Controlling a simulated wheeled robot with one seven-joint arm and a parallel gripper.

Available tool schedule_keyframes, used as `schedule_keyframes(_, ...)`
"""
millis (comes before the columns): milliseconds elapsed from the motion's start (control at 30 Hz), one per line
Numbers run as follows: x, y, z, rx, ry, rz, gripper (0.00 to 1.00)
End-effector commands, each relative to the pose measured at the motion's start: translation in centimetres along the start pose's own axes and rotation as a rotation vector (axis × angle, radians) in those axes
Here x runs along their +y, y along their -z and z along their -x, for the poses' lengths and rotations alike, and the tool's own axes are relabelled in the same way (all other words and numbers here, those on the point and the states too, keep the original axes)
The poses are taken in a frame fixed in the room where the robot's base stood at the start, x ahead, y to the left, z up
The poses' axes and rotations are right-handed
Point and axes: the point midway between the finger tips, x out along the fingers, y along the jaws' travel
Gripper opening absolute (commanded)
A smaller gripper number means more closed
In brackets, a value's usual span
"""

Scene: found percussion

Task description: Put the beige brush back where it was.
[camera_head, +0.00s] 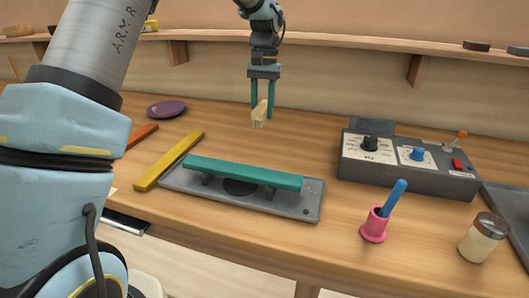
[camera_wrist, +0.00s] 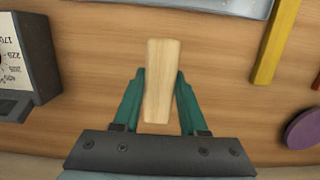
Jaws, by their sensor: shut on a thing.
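The beige brush (camera_head: 260,113) is in my gripper (camera_head: 262,108), above the rear part of the bench. In the wrist view the brush (camera_wrist: 162,75) is a pale wooden block, slightly tapered, pointing away from the palm. The green fingers of my gripper (camera_wrist: 161,98) press on its two sides. The brush hangs clear of the bench in the head view, behind the green bar. Any bristles are too small to make out.
A grey tray (camera_head: 305,208) with a green bar (camera_head: 243,173) lies in front. A yellow bar (camera_head: 168,161), purple disc (camera_head: 166,108) and orange bar (camera_head: 141,136) lie left. A control box (camera_head: 408,176), pink cup (camera_head: 374,228) and jar (camera_head: 483,238) stand right. A shelf (camera_head: 330,41) runs behind.

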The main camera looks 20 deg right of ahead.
Motion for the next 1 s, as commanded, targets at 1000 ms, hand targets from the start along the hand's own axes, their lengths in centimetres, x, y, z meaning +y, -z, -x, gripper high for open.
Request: schedule_keyframes(1000, 0.0, 1.4, -9.8, 0.000, 0.001, 0.000, 0.00)
